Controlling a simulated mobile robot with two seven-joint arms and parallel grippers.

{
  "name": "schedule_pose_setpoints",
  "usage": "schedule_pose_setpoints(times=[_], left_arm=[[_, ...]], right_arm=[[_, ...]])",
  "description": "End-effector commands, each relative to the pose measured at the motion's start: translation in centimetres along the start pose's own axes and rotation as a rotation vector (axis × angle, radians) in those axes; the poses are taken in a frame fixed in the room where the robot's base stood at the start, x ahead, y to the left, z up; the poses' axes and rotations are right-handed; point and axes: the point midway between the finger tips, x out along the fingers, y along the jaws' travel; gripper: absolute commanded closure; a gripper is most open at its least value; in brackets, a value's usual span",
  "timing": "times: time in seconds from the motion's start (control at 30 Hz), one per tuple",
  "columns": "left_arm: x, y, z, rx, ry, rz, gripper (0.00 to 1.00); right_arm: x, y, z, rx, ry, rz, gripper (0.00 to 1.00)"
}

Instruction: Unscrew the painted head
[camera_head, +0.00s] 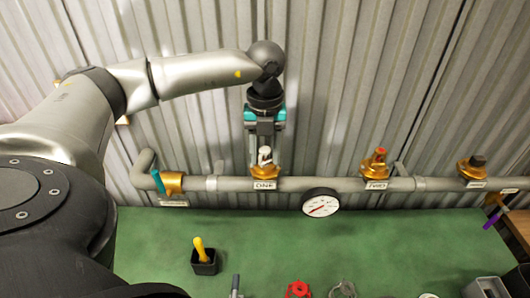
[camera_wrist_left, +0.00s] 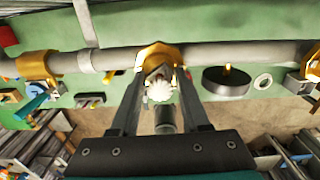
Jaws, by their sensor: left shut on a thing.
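A pale, whitish head (camera_head: 265,154) sits on the brass fitting (camera_head: 265,172) above the label "ONE" on the grey pipe. My left gripper (camera_head: 264,160) reaches down to it from above, with its fingers shut on either side of the head. In the left wrist view the white head (camera_wrist_left: 160,91) shows between the two dark fingers, in front of the brass fitting (camera_wrist_left: 158,57). The fingers hide part of the head's sides. I cannot tell whether it has turned. My right gripper is not in view.
Along the pipe are a brass valve with a teal handle (camera_head: 158,181), a round gauge (camera_head: 320,203), a fitting with an orange-red head (camera_head: 380,154) and one with a dark head (camera_head: 477,161).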

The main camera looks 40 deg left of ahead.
Motion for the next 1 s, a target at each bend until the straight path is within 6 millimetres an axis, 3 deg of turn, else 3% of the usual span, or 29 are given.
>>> schedule_pose_setpoints(times=[0.27,0.7,1.0], left_arm=[[-0.05,-0.01,0.02,-0.009,-0.001,-0.001,1.0],[-0.14,-0.03,-0.04,-0.444,0.003,-0.001,1.0],[0.01,-0.12,-0.23,-0.5,0.007,0.0,1.0]], right_arm=[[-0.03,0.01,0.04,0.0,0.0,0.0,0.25],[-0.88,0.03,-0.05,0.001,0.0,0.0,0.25],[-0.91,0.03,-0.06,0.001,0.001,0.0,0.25]])
